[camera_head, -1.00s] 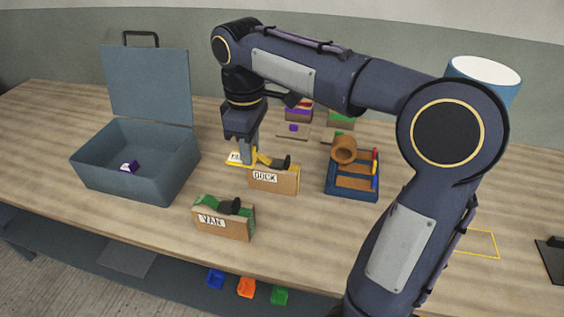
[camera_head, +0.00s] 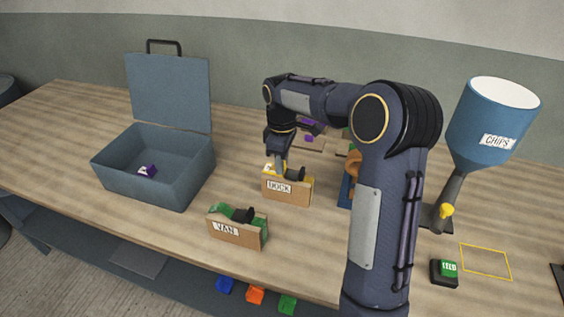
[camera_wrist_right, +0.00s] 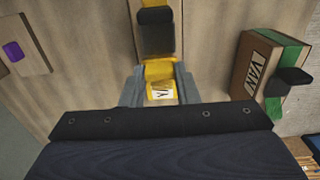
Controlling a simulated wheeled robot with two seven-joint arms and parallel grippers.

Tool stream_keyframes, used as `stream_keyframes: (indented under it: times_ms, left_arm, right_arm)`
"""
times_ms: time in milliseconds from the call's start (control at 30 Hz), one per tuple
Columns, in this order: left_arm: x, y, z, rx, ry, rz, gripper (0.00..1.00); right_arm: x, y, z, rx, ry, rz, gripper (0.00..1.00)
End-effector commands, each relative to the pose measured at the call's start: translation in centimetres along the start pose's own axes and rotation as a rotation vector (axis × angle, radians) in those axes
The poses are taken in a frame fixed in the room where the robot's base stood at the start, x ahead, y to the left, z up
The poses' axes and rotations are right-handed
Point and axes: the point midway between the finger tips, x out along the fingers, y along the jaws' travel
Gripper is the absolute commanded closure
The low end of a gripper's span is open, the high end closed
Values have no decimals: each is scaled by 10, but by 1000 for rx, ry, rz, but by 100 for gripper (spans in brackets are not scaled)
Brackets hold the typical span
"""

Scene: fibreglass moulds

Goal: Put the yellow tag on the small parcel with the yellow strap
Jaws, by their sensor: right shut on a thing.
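My right gripper (camera_head: 279,168) is shut on the yellow tag (camera_wrist_right: 161,91), which has a white label with dark print. The tag is at the left end of the top of the small brown parcel marked DOCK (camera_head: 288,191). This parcel has a yellow strap (camera_wrist_right: 158,71) with a black buckle (camera_wrist_right: 156,35). In the right wrist view the tag lies in line with the strap, at its near end. I cannot tell whether it touches the strap or is fixed to it. My left gripper is not in view.
A parcel marked VAN (camera_head: 234,233) with a green strap stands in front. An open blue-grey box (camera_head: 150,185) with a purple item inside stands left. A blue hopper marked CHIPS (camera_head: 490,122) and a green button (camera_head: 446,270) are right. My right arm hides part of the bench.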

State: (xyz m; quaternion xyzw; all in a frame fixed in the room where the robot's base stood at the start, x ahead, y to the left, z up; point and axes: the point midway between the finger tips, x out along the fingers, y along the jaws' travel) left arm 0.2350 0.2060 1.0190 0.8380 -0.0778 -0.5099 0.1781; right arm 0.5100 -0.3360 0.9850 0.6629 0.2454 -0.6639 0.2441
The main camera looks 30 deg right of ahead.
Motion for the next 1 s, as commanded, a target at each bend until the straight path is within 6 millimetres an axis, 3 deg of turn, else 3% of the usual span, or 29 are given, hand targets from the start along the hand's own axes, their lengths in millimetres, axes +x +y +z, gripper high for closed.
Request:
stream_keyframes:
  times_ms: [467, 500, 633, 1000]
  left_arm:
    - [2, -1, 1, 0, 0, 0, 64]
    - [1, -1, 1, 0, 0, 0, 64]
    - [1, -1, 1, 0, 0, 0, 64]
    - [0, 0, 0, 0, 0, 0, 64]
  right_arm:
    - [11, 0, 0, 1, 1, 1, 93]
    - [10, 0, 0, 1, 1, 1, 67]
    - [10, 0, 0, 1, 1, 1, 50]
    - [3, 0, 0, 1, 2, 3, 50]
